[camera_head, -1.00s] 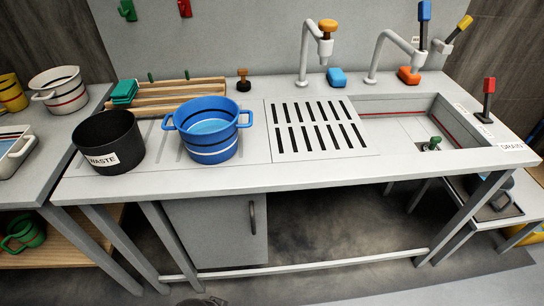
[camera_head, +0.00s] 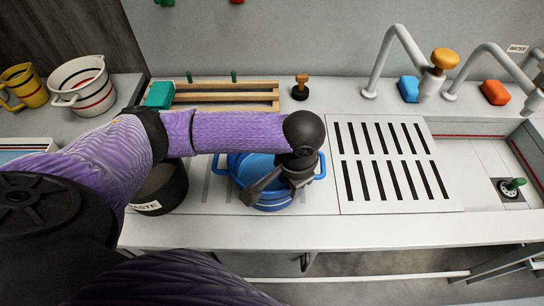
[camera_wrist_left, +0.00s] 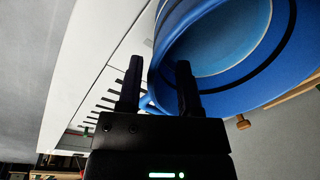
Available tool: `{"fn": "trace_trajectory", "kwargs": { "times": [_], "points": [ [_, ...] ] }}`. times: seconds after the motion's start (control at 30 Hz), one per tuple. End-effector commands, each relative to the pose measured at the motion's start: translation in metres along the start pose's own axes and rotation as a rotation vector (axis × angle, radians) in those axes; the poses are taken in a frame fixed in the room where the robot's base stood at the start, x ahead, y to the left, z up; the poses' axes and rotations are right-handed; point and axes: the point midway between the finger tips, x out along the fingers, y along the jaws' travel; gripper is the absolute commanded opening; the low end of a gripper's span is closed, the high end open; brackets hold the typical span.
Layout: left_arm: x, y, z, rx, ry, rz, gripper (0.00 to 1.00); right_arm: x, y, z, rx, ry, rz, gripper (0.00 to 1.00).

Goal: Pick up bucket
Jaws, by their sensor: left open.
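The blue bucket (camera_head: 240,168) with side handles stands upright on the counter, partly hidden by my left arm and gripper. It fills the upper right of the left wrist view (camera_wrist_left: 185,22), where its pale blue inside shows. My left gripper (camera_head: 272,191) is open at the bucket's right front side. In the left wrist view its two fingers (camera_wrist_left: 159,70) point up at the bucket's rim and outer wall. A blue part, perhaps a handle, shows between the fingers. I cannot tell whether they touch it. My right gripper is not in view.
A black bin (camera_head: 168,188) marked WASTE stands just left of the bucket, partly behind my arm. A wooden rack (camera_head: 230,96) with a green block (camera_head: 160,95) lies behind. The slotted drainboard (camera_head: 395,165) to the right is clear, with the sink beyond.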

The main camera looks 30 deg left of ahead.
Motion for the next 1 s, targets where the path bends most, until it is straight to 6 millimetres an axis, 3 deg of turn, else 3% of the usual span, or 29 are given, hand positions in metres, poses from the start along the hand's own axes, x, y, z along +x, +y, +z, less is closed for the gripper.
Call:
{"fn": "trace_trajectory", "kwargs": {
  "times": [0.03,0.17,0.4,0.43,0.63,1.0],
  "points": [
    [0.014,0.003,0.001,0.001,-0.003,0.0,0.45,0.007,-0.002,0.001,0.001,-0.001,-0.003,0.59],
    [0.035,0.004,0.001,0.002,-0.001,0.0,0.45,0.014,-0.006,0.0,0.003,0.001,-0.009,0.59],
    [0.038,0.004,0.001,0.003,0.002,0.0,0.45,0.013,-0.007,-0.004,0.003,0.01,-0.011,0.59],
    [0.038,0.004,0.001,0.003,0.002,0.0,0.43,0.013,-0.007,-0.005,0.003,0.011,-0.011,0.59],
    [0.037,0.004,0.0,0.003,0.002,0.0,0.01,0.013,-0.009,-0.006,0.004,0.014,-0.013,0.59],
    [0.037,0.004,0.0,0.003,0.002,0.0,0.0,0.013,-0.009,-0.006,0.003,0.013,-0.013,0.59]
  ]
}}
